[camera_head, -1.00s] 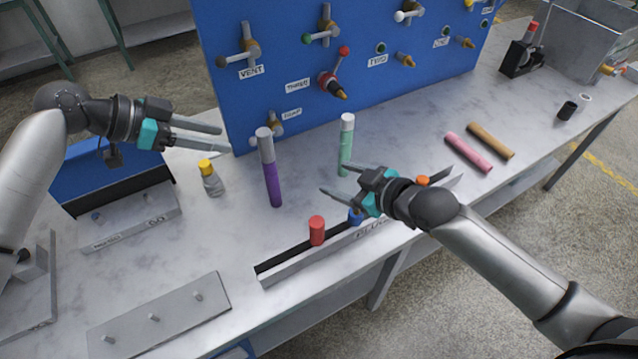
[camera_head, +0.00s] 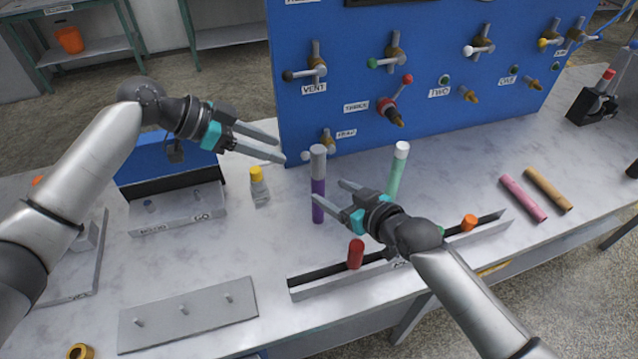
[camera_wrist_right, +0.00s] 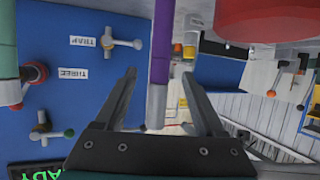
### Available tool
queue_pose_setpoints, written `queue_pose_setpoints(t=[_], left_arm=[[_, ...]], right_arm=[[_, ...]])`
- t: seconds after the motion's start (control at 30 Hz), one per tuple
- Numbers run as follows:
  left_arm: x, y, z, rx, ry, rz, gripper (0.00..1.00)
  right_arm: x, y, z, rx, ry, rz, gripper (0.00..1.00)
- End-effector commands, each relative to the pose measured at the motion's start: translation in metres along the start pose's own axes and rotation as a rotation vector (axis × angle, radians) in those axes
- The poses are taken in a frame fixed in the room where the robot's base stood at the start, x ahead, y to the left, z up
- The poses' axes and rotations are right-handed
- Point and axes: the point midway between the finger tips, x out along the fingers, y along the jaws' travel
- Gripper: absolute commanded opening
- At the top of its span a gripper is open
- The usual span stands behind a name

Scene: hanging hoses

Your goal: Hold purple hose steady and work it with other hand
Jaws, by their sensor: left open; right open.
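The purple hose (camera_head: 318,198) stands upright on the table with a grey upper end; in the right wrist view the purple hose (camera_wrist_right: 160,52) lies between the open fingers, apart from both. My right gripper (camera_head: 330,193) is open beside the hose in the head view, and its fingers also show in the right wrist view (camera_wrist_right: 165,85). My left gripper (camera_head: 281,147) is open and empty, up and to the left of the hose, near the blue panel. A green hose (camera_head: 396,172) with a white top stands behind my right gripper.
The blue panel (camera_head: 440,125) with valves stands behind. A red cylinder (camera_head: 355,254) stands in a tray (camera_head: 320,287) in front. Pink (camera_head: 523,198) and tan (camera_head: 548,188) hoses lie at right.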

Motion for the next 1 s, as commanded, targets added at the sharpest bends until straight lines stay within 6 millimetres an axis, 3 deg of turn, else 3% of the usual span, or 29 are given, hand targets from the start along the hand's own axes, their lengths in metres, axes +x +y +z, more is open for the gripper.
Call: queue_pose_setpoints(t=[0.3,0.5,0.97,1.0], left_arm=[[0.000,0.000,0.000,0.000,0.000,0.000,0.50],[0.000,0.000,0.000,0.000,0.000,0.000,0.50],[0.000,0.000,0.000,0.000,0.000,0.000,0.50],[0.000,0.000,0.000,0.000,0.000,0.000,0.50]], right_arm=[[0.041,-0.001,-0.001,0.000,0.000,-0.001,0.71],[0.056,0.000,-0.001,-0.001,0.000,-0.001,0.71],[0.062,0.000,0.000,-0.001,0.000,0.000,0.71],[0.062,0.000,0.000,-0.001,0.000,0.000,0.67]])
